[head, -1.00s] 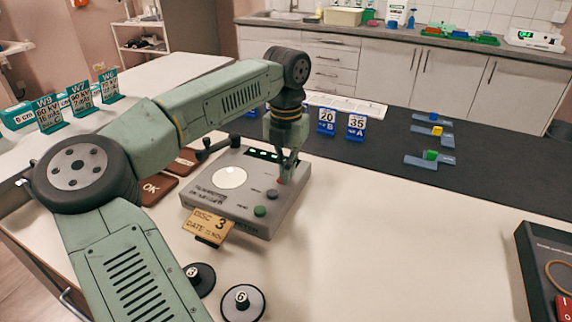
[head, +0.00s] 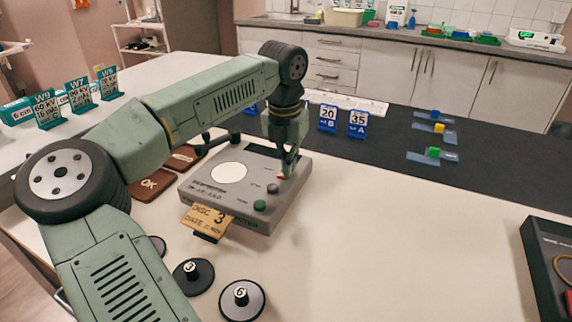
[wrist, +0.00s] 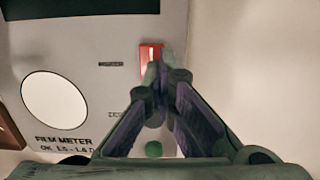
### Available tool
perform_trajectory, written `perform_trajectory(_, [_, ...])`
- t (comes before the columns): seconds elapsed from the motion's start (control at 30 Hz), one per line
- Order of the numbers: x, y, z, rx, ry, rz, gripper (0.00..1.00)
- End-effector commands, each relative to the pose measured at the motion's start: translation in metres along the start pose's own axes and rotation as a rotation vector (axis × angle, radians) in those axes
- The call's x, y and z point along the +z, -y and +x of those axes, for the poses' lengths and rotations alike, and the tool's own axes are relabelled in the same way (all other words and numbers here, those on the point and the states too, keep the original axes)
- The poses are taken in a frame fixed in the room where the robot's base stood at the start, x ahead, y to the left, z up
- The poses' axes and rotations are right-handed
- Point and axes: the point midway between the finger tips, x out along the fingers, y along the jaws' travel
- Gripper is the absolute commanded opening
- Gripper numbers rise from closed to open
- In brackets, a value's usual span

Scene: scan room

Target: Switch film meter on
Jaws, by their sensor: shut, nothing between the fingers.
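The film meter (head: 233,187) is a grey box on the white table, with a white disc on top. Its display strip is dark, and in the wrist view the display (wrist: 75,8) shows no lit digits. A red rocker switch (wrist: 150,50) with a white mark sits on its top face. My gripper (head: 287,174) is shut and empty, pointing down at that switch. In the wrist view the fingertips (wrist: 162,76) overlap the switch's near edge; I cannot tell if they touch. A green button (wrist: 153,149) shows between the fingers.
A tan "DISC 3" tag (head: 207,220) stands at the meter's front. Black numbered discs, 3 (head: 193,276) and 6 (head: 241,299), lie nearer. A dark box (head: 548,262) stands at right. Blue number signs (head: 328,119) stand behind. The table right of the meter is clear.

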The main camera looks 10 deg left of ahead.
Motion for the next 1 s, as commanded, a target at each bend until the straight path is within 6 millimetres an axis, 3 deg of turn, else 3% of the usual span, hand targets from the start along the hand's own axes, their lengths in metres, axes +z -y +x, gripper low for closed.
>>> perform_trajectory(0.47, [0.006,0.001,-0.004,-0.001,0.003,0.001,0.0])
perform_trajectory(0.7, [0.015,0.011,-0.048,0.0,0.004,0.008,0.0])
perform_trajectory(0.77, [0.015,0.01,-0.052,0.002,0.006,0.005,0.0])
perform_trajectory(1.0, [0.015,0.011,-0.106,0.001,0.005,0.007,0.0])
